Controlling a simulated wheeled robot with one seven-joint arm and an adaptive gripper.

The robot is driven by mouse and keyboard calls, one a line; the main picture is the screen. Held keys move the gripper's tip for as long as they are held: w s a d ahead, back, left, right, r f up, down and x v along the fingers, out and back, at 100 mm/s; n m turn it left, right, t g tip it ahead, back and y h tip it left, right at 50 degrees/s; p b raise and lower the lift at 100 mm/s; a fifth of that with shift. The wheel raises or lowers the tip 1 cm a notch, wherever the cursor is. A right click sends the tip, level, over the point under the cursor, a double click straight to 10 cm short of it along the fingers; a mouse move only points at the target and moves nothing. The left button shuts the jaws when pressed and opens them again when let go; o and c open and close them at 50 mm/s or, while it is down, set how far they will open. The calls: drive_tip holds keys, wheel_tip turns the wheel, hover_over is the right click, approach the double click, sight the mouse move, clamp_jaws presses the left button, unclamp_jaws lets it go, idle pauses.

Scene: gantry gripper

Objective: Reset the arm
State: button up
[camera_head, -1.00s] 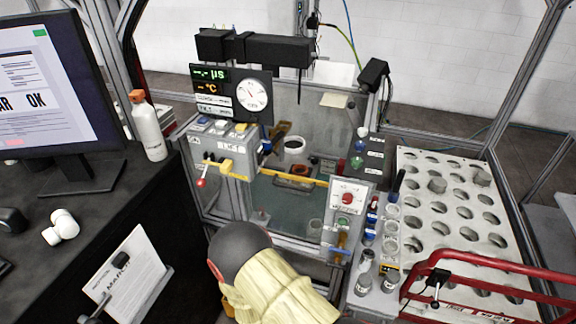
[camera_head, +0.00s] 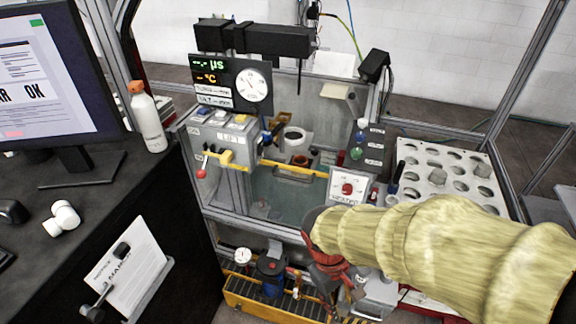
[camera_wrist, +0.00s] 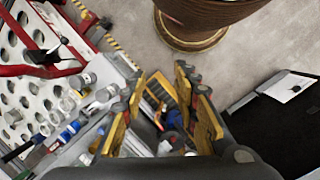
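My arm, in a pale yellow sleeve, reaches in from the right edge of the head view, in front of the tank station (camera_head: 270,215). Its dark and red wrist end hangs in front of the station's lower right. My gripper (camera_head: 338,292) points down there, small and partly lost against the clutter. In the wrist view my gripper (camera_wrist: 160,82) shows its two yellow-and-dark fingers spread apart with nothing held between them. A yellow-edged lower shelf (camera_head: 262,300) shows beyond the fingers.
The perforated white rack (camera_head: 445,172) is partly hidden behind my arm at right. A dark desk (camera_head: 170,210) with a monitor (camera_head: 50,85) and a white bottle (camera_head: 147,118) stands at left. The heater box (camera_head: 347,187) is close to my wrist. Clear floor (camera_wrist: 250,60) shows in the wrist view.

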drive_tip(key=d+r+m+t+y, duration=0.1)
drive_tip(key=d+r+m+t, duration=0.2)
drive_tip(key=r, duration=0.6)
drive_tip(key=s+d+r+m+t+y, duration=0.1)
drive_tip(key=d+r+m+t, duration=0.2)
drive_tip(key=r, duration=0.6)
drive_tip(key=shift+s+d+r+t+y, duration=0.2)
drive_tip(key=shift+s+r+t+y, duration=0.1)
drive_tip(key=shift+t, duration=0.2)
